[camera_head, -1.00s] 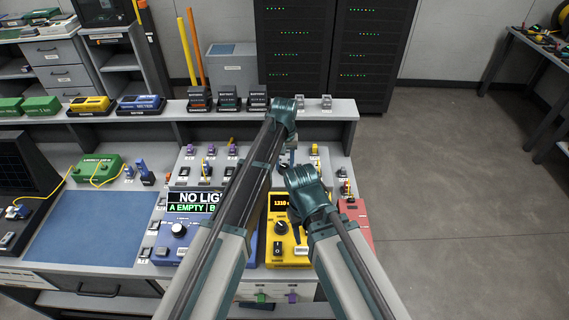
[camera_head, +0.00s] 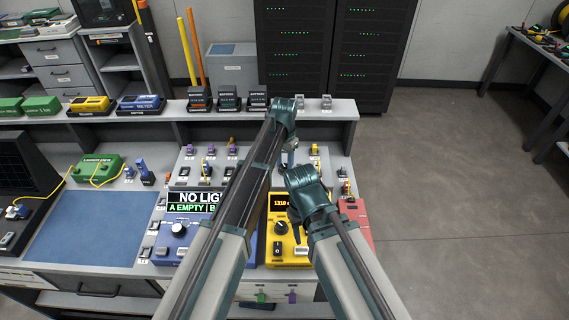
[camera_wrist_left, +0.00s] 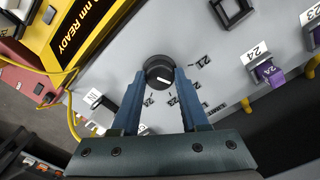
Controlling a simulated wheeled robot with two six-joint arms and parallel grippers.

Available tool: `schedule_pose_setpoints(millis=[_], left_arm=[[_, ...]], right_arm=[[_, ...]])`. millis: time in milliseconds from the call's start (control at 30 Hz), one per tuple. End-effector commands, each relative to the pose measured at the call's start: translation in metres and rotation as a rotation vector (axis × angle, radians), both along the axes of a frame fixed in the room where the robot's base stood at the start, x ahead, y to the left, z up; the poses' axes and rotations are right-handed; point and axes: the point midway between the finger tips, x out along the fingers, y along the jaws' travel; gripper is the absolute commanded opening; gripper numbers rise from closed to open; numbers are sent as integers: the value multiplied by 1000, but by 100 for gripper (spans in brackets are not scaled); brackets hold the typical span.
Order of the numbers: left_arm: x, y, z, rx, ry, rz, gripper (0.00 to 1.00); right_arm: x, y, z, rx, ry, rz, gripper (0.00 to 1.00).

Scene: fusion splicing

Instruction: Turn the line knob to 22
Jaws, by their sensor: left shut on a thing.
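The line knob (camera_wrist_left: 159,72) is round and black with a white pointer mark, on a grey panel in the left wrist view. Its mark points towards the lower right of that picture. Several number labels (camera_wrist_left: 173,95) lie around it, turned and too small to read surely. My left gripper (camera_wrist_left: 160,80) has its two blue fingers on either side of the knob and is shut on it. In the head view my left gripper (camera_head: 289,158) hangs over the panel's far part. My right gripper (camera_head: 294,222) is by the yellow unit; its fingers are too unclear to judge.
The yellow unit (camera_head: 286,254) with a lit display stands on the bench, beside a blue unit (camera_head: 167,250) reading "NO LIGHT" in part. A red unit (camera_head: 354,209) is at the right. Yellow cable (camera_wrist_left: 62,76) and labelled connectors (camera_wrist_left: 270,73) lie near the knob.

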Motion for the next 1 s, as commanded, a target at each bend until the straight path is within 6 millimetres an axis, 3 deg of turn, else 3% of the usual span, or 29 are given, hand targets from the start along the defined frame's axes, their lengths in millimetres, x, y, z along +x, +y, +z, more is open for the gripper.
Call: schedule_pose_setpoints(millis=[667, 700, 867, 1000], left_arm=[[0, 0, 0, 1, 1, -64, 0], [0, 0, 0, 1, 1, -63, 48], [0, 0, 0, 0, 0, -63, 74], [0, 0, 0, 0, 0, -63, 74]], right_arm=[[0, 0, 0, 0, 0, 0, 50], [0, 0, 0, 0, 0, 0, 50], [0, 0, 0, 0, 0, 0, 50], [0, 0, 0, 0, 0, 0, 50]])
